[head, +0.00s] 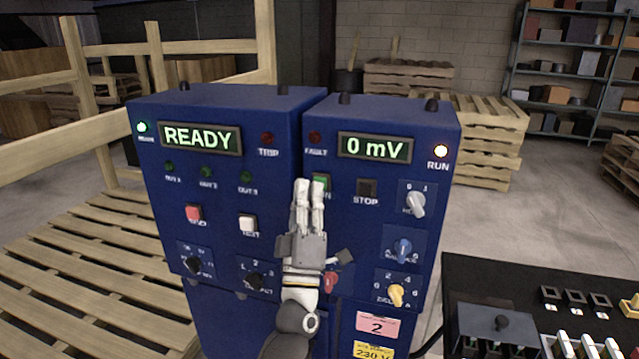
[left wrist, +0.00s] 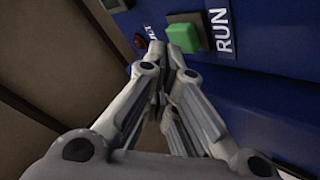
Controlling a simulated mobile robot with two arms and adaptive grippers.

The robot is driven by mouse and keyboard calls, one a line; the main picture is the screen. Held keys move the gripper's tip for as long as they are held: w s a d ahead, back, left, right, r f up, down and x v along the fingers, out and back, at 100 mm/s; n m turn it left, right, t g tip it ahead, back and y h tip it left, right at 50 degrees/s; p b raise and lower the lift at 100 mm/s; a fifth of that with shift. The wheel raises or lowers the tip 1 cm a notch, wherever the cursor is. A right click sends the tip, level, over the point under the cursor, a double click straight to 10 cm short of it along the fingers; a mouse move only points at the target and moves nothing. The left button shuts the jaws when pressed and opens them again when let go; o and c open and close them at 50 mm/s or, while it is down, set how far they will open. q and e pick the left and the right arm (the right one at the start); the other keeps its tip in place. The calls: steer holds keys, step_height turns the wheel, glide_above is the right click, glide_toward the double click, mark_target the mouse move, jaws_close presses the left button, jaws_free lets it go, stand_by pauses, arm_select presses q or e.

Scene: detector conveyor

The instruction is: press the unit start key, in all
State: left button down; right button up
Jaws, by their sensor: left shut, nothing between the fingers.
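The green start key (head: 321,181) is on the right-hand blue unit (head: 376,125), left of the dark STOP key (head: 367,188). Its label is partly covered and ends in N. In the left wrist view the green key (left wrist: 182,38) stands out from a dark plate beside the word RUN. My left gripper (head: 308,184) is shut and empty, its fingertips pointing up at the panel close to the key's left edge. In the wrist view the fingertips (left wrist: 168,52) are just below the key; I cannot tell if they touch it. My right gripper is not in view.
The unit's display (head: 375,148) reads 0 mV and its RUN lamp (head: 440,151) glows. The left-hand unit (head: 220,105) reads READY. Several knobs sit below the keys, some behind my arm. A black bench (head: 465,275) stands at the lower right; pallets (head: 80,260) lie at left.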

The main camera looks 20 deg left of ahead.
arm_select(q)
steer(key=shift+s, duration=0.4)
steer(key=shift+s, duration=0.1)
steer(key=s+p, duration=0.2)
steer(key=s, duration=0.2)
steer(key=shift+s+a, duration=0.1)
steer(key=shift+s, duration=0.3)
stand_by(0.4)
